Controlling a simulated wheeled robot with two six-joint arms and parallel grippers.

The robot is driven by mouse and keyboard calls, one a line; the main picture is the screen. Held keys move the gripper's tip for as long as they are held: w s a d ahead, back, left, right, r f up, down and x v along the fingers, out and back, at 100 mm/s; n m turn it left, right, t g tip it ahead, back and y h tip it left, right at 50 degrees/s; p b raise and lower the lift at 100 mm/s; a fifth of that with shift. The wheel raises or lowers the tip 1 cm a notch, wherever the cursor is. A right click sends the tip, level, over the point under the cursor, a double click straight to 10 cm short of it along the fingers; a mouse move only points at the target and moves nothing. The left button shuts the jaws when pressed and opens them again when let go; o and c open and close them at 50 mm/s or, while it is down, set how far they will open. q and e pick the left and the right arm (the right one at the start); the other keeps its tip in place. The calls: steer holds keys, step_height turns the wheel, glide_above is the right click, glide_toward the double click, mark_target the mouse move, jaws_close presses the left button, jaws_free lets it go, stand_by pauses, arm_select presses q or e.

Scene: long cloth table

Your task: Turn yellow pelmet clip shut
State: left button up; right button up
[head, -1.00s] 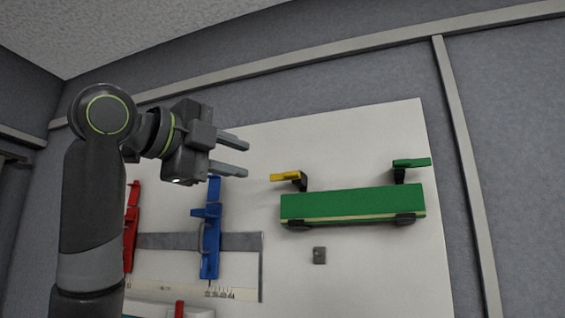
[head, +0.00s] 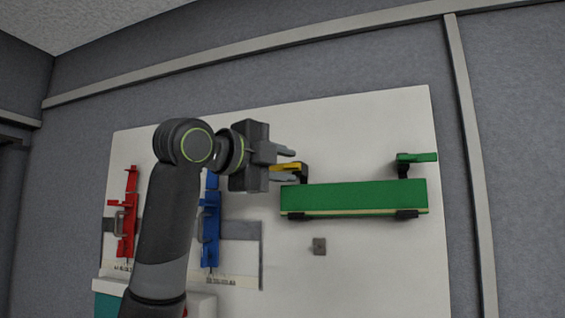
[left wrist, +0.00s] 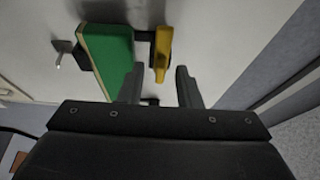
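The yellow pelmet clip (head: 286,168) sits on a black bracket above the left end of the green pelmet (head: 352,196), on the white wall board. Its yellow lever points left in the head view. My left gripper (head: 294,166) is open beside it, its fingertips above and below the lever in that view. In the left wrist view the clip (left wrist: 161,50) lies ahead of the gap between the two open fingers (left wrist: 155,78). I cannot tell whether either finger touches it. My right gripper is not in view.
A green clip (head: 416,157) stands above the pelmet's right end. Red (head: 127,222) and blue (head: 209,232) fixtures are at the left, the blue one partly behind my arm. The board right of the pelmet is clear.

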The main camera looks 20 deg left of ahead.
arm_select(q)
jaws_close()
steer(key=n+b, duration=0.1)
steer(key=f+n+t+b, duration=0.1)
steer(key=n+b, duration=0.1)
steer(key=shift+b, duration=0.3)
steer(key=n+b, duration=0.1)
steer(key=n+t+b, duration=0.1)
steer(key=n, duration=0.1)
steer(key=n+t+b, duration=0.1)
steer(key=n+b, duration=0.1)
steer(key=shift+d+f, duration=0.2)
steer(key=shift+f, duration=0.05)
steer(key=n+y+b, duration=0.1)
steer(key=n, duration=0.1)
steer(key=n+t+y+b, duration=0.1)
steer(key=n, duration=0.2)
steer(key=n+t+y+b, duration=0.1)
steer(key=n+b, duration=0.1)
steer(key=shift+d+f+n, duration=0.15)
steer(key=shift+d+n, duration=0.15)
steer(key=n, duration=0.1)
steer(key=n+y+b, duration=0.1)
steer(key=n, duration=0.1)
steer(key=shift+d+t+y, duration=0.15)
steer(key=shift+t+y, duration=0.15)
steer(key=shift+t, duration=0.1)
steer(key=shift+d+n+y+b, duration=0.1)
steer(key=shift+n+y+b, duration=0.75)
steer(key=shift+n, duration=1.25)
